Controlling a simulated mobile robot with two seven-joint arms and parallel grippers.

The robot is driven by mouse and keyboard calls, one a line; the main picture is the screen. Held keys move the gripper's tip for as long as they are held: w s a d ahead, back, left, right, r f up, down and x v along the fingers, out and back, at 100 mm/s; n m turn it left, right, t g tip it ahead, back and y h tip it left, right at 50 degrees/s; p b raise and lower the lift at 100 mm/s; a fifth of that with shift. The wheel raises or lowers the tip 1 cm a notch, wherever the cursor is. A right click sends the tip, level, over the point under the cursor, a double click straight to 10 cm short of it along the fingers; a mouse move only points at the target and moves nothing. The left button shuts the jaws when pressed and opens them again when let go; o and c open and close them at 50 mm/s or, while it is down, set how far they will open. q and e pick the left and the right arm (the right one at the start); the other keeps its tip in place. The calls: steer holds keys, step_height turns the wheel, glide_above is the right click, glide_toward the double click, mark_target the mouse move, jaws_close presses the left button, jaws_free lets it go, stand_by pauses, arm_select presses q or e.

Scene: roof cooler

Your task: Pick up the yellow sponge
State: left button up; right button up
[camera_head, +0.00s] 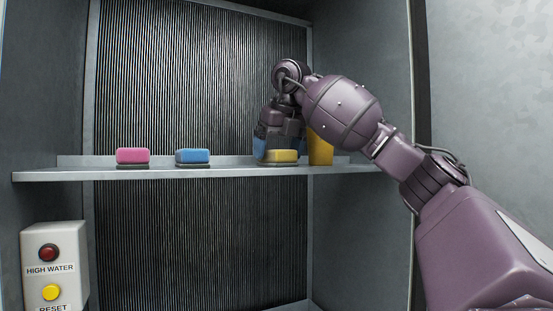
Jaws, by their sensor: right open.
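The yellow sponge (283,156) lies flat on the metal shelf (220,173), right of its middle. My right gripper (276,148) points down at the sponge from above, with its blue finger parts close around or behind it. It is open. Whether the fingers touch the sponge cannot be told. My right arm reaches in from the right side. My left gripper is not in view.
A pink sponge (132,156) and a blue sponge (193,156) sit farther left on the shelf. A yellow-orange container (320,149) stands just right of the yellow sponge, partly behind my arm. A white control box (55,264) with red and yellow buttons is at lower left.

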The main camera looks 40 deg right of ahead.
steer(key=shift+w+f, duration=0.1)
steer(key=shift+f, duration=0.3)
steer(key=shift+f, duration=0.2)
steer(key=c, duration=1)
steer(key=shift+r, duration=0.15)
steer(key=shift+r, duration=5.1)
